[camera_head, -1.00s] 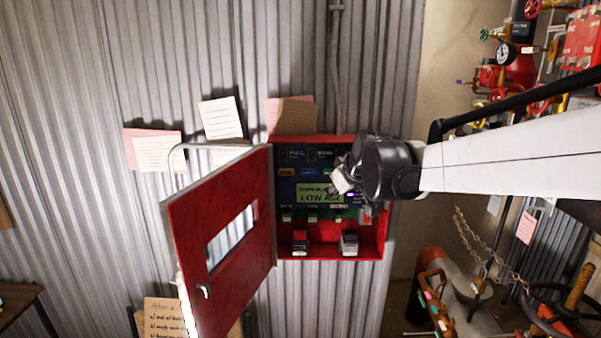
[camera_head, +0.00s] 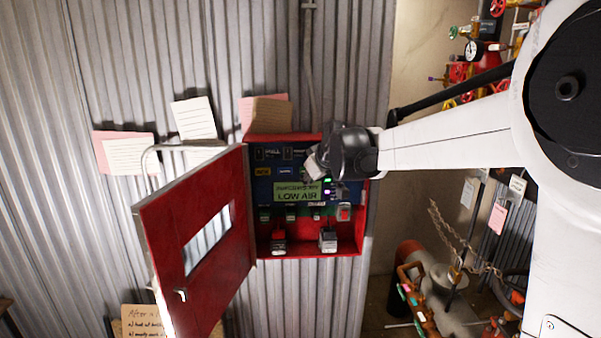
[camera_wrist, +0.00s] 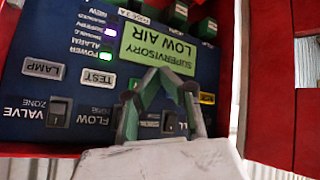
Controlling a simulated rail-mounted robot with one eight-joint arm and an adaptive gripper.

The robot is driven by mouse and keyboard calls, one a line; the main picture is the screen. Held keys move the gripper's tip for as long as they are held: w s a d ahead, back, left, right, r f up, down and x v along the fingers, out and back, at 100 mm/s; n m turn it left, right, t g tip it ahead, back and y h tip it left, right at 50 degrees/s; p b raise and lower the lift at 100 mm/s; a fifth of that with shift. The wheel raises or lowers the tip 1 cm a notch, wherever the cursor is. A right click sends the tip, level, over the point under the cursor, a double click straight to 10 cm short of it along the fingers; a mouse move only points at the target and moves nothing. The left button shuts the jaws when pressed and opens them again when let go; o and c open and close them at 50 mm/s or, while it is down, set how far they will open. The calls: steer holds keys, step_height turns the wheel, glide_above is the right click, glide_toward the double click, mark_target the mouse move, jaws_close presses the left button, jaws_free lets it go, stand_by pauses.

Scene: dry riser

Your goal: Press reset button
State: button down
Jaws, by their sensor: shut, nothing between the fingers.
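An open red cabinet (camera_head: 262,242) on the corrugated wall holds a blue control panel (camera_wrist: 25,95) with a green display (camera_wrist: 160,45) reading "SUPERVISORY LOW AIR". The wrist view sees the panel upside down. A LAMP button (camera_wrist: 43,70) and a TEST button (camera_wrist: 98,78) are legible there. No button legibly marked reset shows; an amber button (camera_head: 262,171) has unreadable lettering. My gripper (camera_wrist: 162,74) is shut and empty, its fingertips together in front of the display's edge. In the head view my gripper (camera_head: 313,166) covers the upper right of the panel. Contact cannot be told.
The red cabinet door (camera_head: 200,235) hangs open to the left. Switches (camera_wrist: 58,112) sit beside the zone labels. A red-topped switch (camera_head: 344,212) is at the panel's lower right. Paper notes (camera_head: 194,118) are on the wall. Red valves and pipes (camera_head: 470,70) stand at the right.

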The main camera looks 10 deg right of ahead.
steer(key=shift+w+d, duration=0.2)
steer(key=shift+w, duration=1.1)
steer(key=shift+w, duration=0.15)
stand_by(0.5)
steer(key=shift+w+d, duration=0.1)
steer(key=shift+w, duration=0.2)
steer(key=shift+w, duration=0.5)
stand_by(0.8)
steer(key=shift+s, duration=0.1)
steer(key=shift+s+b, duration=0.35)
steer(key=shift+s, duration=0.5)
steer(key=shift+s, duration=0.1)
steer(key=shift+s+a, duration=0.25)
steer(key=shift+s, duration=0.95)
steer(key=shift+s+a, duration=0.25)
steer(key=shift+s, duration=0.9)
